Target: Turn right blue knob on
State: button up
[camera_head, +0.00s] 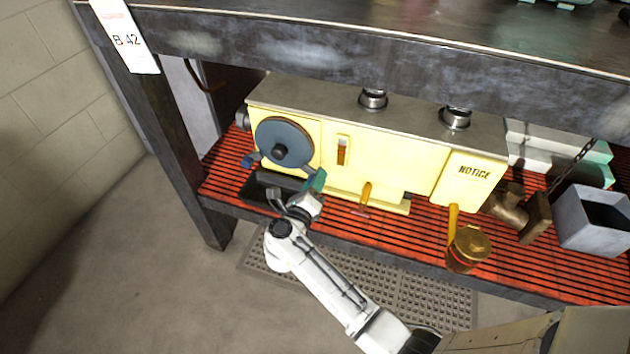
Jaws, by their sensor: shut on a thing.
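A yellow machine (410,178) stands on the red slatted shelf. A round blue-grey disc (284,141) with a dark hub is on its front left. The left blue knob (249,160) sits at the disc's lower left. The right blue knob (318,181), more teal in this light, sits at the disc's lower right. My gripper (313,193) is at the right blue knob and shut on it. My gripper partly hides the knob's lower part. The fingers are small and dark in this view, so their exact contact is hard to see.
A dark tray (262,189) lies left of my gripper. An orange lever (366,192) is to its right. A brass cup (468,250) and a grey bin (597,220) stand farther right. The table top overhangs the shelf; a post (172,140) is at left.

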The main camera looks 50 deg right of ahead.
jog(key=shift+s+f, duration=0.1)
jog(key=o, duration=0.8)
jog(key=shift+c, duration=0.2)
jog(key=shift+a, duration=0.1)
jog(key=p+v, duration=0.2)
jog(key=v, duration=0.8)
jog(key=shift+a+p, duration=0.3)
jog(key=shift+s, duration=0.1)
